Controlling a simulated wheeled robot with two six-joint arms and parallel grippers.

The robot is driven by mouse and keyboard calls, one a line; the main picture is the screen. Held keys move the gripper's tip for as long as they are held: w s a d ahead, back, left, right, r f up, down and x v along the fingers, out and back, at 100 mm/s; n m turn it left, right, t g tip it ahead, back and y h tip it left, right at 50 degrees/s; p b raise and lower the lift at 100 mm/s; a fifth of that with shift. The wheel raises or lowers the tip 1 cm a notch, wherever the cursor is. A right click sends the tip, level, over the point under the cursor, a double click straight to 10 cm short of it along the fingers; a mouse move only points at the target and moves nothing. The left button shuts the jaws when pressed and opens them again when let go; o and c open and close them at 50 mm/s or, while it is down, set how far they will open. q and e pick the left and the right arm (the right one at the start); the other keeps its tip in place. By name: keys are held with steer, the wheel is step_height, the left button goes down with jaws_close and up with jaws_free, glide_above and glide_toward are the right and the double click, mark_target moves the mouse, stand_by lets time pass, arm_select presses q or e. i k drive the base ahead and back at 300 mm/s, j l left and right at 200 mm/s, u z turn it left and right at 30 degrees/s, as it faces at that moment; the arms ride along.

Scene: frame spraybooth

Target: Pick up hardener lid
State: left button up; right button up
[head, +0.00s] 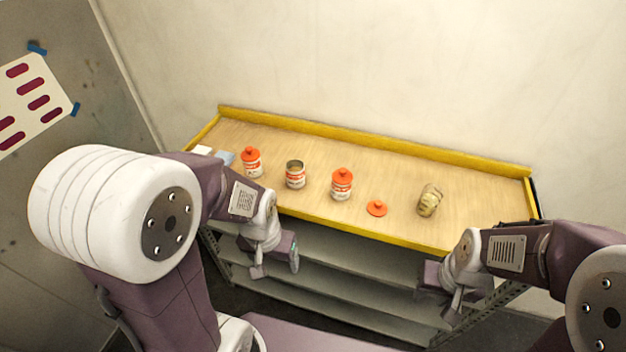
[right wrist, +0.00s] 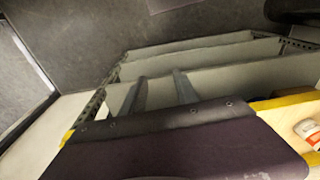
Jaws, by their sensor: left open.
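A loose orange lid (head: 377,208) lies flat on the wooden bench top in the head view, right of the cans and close to the front edge. An open can (head: 295,175) without a lid stands between two cans with orange lids, the left one (head: 251,162) and the right one (head: 342,184). My left gripper (head: 276,266) is open and empty, below and in front of the bench's front edge, left of the lid. My right gripper (head: 447,303) is also low in front of the bench, at the right. Its two fingers (right wrist: 160,88) stand apart with nothing between them.
The bench (head: 320,225) has a raised yellow rim at the back and grey shelves (head: 330,270) below. A tan roll-like object (head: 430,200) lies right of the lid. White and blue items (head: 224,158) sit at the far left. The bench's right end is clear.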

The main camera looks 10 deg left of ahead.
mark_target(378, 209)
steer(key=l+u, duration=0.4)
steer(key=i+l+u, duration=0.1)
steer(key=l+u, duration=0.15)
steer(key=u, duration=0.2)
steer(key=l+u, duration=0.65)
steer(key=u, duration=0.2)
steer(key=k+l+u, duration=0.15)
steer(key=u, duration=0.25)
steer(key=k+l, duration=0.05)
steer(key=l, duration=0.05)
